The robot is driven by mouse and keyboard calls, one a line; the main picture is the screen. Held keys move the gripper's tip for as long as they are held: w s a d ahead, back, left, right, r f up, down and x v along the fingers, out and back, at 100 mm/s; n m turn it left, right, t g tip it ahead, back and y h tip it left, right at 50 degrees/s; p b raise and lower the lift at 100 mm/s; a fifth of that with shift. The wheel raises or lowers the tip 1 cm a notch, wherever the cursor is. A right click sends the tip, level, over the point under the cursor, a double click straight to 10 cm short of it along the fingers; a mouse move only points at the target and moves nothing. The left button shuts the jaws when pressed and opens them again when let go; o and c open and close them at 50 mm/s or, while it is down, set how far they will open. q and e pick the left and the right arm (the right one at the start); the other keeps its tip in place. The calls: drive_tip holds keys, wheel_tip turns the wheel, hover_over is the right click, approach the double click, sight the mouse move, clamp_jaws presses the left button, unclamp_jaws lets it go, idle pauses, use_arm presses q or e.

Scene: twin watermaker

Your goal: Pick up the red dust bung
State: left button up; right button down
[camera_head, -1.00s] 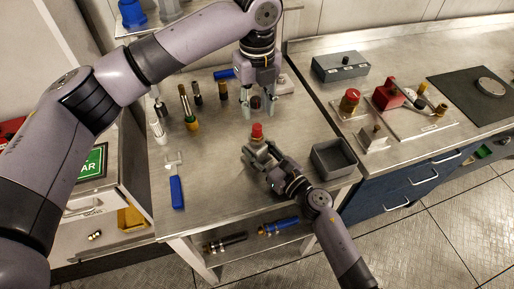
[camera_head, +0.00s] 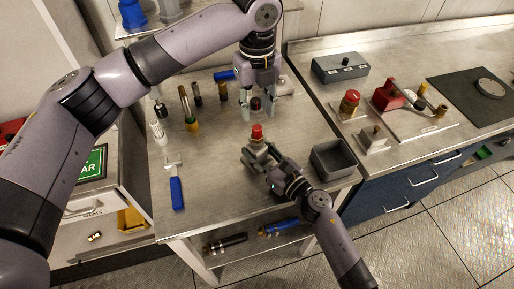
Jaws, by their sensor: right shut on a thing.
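The red dust bung (camera_head: 257,132) stands upright at the tips of my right gripper (camera_head: 256,150), near the middle of the steel table. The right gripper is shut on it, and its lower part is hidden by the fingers. My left gripper (camera_head: 257,108) points down just behind it, with its fingers apart. A small dark-red capped piece (camera_head: 256,104) shows between the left fingers, with a gap on each side.
A grey open bin (camera_head: 333,160) stands right of my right gripper. A blue-handled tool (camera_head: 176,192) lies at the left, with several upright brushes and cylinders behind it. A red-topped fitting (camera_head: 350,100) stands on the right-hand bench.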

sight(257, 127)
use_arm(q)
drive_tip(key=shift+o, duration=0.5)
drive_tip(key=shift+r+n, duration=0.4)
drive_tip(key=shift+n, duration=0.3)
wheel_tip(257, 127, up, 5)
drive_tip(key=n, duration=1)
drive_tip(key=shift+n, duration=0.3)
drive_tip(key=f, duration=0.6)
drive_tip(key=shift+s+f, duration=0.2)
drive_tip(key=shift+f, duration=0.1)
drive_tip(key=shift+w+f, duration=0.2)
drive_tip(key=shift+f, duration=2.65)
drive_tip(key=shift+c, duration=0.5)
drive_tip(key=c, duration=0.8)
